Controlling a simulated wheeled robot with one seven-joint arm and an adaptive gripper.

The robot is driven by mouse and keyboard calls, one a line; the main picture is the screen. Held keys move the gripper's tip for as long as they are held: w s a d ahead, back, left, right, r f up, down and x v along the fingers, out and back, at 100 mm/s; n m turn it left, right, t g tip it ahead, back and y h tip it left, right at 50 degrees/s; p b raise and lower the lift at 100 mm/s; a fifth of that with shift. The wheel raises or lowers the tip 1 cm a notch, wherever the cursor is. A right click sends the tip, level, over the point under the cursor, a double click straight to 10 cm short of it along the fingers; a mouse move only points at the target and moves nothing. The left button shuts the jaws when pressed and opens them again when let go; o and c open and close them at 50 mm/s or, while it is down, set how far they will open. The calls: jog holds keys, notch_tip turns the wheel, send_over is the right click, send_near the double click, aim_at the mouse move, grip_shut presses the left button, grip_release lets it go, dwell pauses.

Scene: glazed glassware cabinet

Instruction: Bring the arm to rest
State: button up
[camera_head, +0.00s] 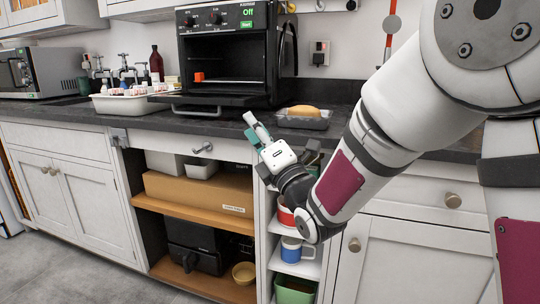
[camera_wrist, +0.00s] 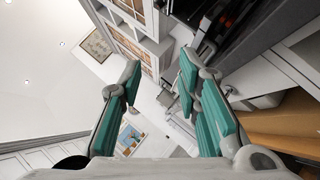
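My gripper (camera_head: 253,128) is in front of the counter edge in the head view, left of the tray with the bread-like item. Its fingers point up and to the left. In the wrist view my gripper (camera_wrist: 157,85) shows two teal-padded fingers spread wide apart, with nothing between them. My arm (camera_head: 365,160) reaches in from the upper right and bends down to the wrist, in front of the lower cabinets.
An open black oven (camera_head: 228,50) stands on the dark counter (camera_head: 212,119). A tray with a bread-like item (camera_head: 302,112) is close behind my gripper. Open shelves hold a cardboard box (camera_head: 198,190) and a blue mug (camera_head: 291,250). Floor at the lower left (camera_head: 60,272) is clear.

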jog(key=s+d+f+m+g+h, duration=0.3)
jog(key=d+f+m+g+h, duration=0.2)
jog(key=d+m+h, duration=0.55)
jog(key=s+d+f+m+g+h, duration=0.1)
jog(key=s+d+f+m+g, duration=0.5)
jog(key=s+m, duration=0.4)
jog(key=s+d+f+m+g, duration=0.2)
jog(key=s+m+g, duration=0.15)
jog(key=s, duration=0.75)
jog(key=s+d+f+m+g+h, duration=0.15)
jog(key=s+m, duration=0.25)
jog(key=s, duration=0.6)
jog(key=s+d+f+m+g, duration=0.2)
jog(key=s+m+g, duration=0.1)
jog(key=s, duration=0.8)
notch_tip(320, 180, up, 37)
jog(key=w+t+p, duration=0.1)
jog(key=t+p, duration=0.2)
jog(key=p, duration=3.1)
jog(key=shift+f+t, duration=0.2)
jog(key=shift+t, duration=0.2)
